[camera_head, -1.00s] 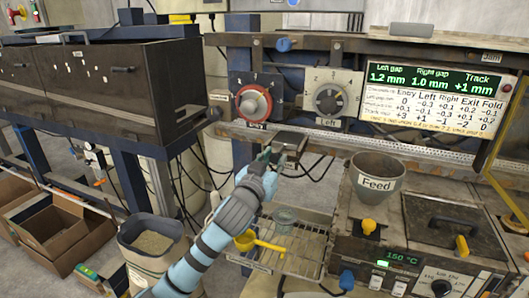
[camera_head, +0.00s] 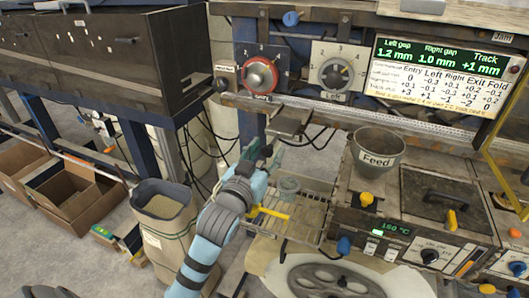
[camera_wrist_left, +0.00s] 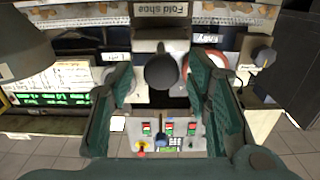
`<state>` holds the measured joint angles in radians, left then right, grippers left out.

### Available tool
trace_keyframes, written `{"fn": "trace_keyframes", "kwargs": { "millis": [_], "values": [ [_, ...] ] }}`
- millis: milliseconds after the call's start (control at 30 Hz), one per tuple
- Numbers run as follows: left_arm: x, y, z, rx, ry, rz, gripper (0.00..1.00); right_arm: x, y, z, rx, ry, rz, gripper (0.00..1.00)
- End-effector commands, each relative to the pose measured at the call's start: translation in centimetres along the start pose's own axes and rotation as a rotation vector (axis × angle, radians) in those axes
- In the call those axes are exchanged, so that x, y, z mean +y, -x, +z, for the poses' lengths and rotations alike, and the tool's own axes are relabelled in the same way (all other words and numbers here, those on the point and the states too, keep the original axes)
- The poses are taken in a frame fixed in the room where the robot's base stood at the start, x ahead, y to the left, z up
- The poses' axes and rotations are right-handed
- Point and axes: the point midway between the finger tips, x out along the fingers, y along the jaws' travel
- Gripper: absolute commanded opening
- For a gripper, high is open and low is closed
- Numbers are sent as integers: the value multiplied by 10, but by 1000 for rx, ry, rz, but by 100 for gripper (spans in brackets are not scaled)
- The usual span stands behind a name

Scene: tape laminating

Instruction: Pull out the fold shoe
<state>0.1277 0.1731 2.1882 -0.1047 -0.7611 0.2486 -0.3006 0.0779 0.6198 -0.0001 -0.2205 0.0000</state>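The fold shoe shows in the head view as a grey block (camera_head: 289,122) under the rail below the dials. In the left wrist view its label plate (camera_wrist_left: 160,9) reads "Fold shoe", with a round dark knob (camera_wrist_left: 161,71) below it. My left gripper (camera_head: 266,149) is just below and in front of the block in the head view. In the left wrist view its green fingers (camera_wrist_left: 161,88) are spread, one on each side of the knob, with visible gaps. They do not appear to grip it; depth is hard to judge. My right gripper is not in view.
The red entry dial (camera_head: 261,75) and the grey left dial (camera_head: 335,73) are above. A feed cup (camera_head: 377,152) stands at right, beside a heated unit reading 150 °C. A wire tray (camera_head: 301,215) with a yellow scoop (camera_head: 268,212) lies below. A bin (camera_head: 163,205) stands at left.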

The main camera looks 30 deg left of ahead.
Motion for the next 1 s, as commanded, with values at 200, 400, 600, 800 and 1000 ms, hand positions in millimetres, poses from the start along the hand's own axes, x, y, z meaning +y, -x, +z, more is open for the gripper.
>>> {"fn": "trace_keyframes", "kwargs": {
  "millis": [200,400,600,800,1000],
  "values": [
    [0,5,1,-1,-1,-1,45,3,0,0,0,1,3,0],
    [0,44,1,-2,-2,0,45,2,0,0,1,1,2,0],
    [0,74,0,-1,-1,0,45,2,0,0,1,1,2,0],
    [0,76,0,0,-1,0,45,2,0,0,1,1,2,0],
    [0,75,0,0,-1,0,45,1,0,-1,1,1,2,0]
  ]
}}
